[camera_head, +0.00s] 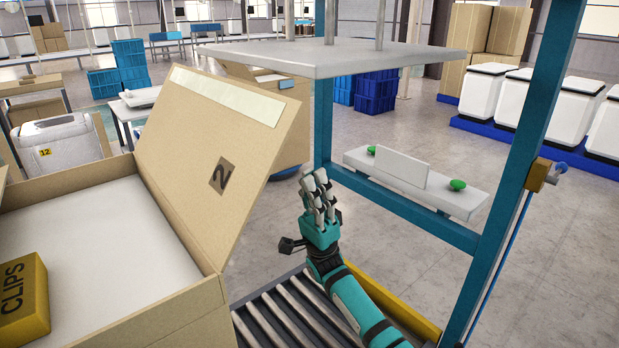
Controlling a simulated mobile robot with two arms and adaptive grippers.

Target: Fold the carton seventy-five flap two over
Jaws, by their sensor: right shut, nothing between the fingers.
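The open carton (180,318) fills the lower left, with a white surface inside it. Its flap two (205,165), marked with a dark "2", stands up from the carton's right side and leans outward to the right. A pale strip runs along the flap's top edge. My right gripper (318,190) is shut and empty, to the right of the flap and apart from it, above the roller conveyor. My left gripper is not in view.
A yellow box labelled CLIPS (22,300) lies in the carton. Metal rollers (290,315) run beside the carton. A blue frame (520,150) carries a white overhead panel (335,55) and a white shelf with two green buttons (415,180).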

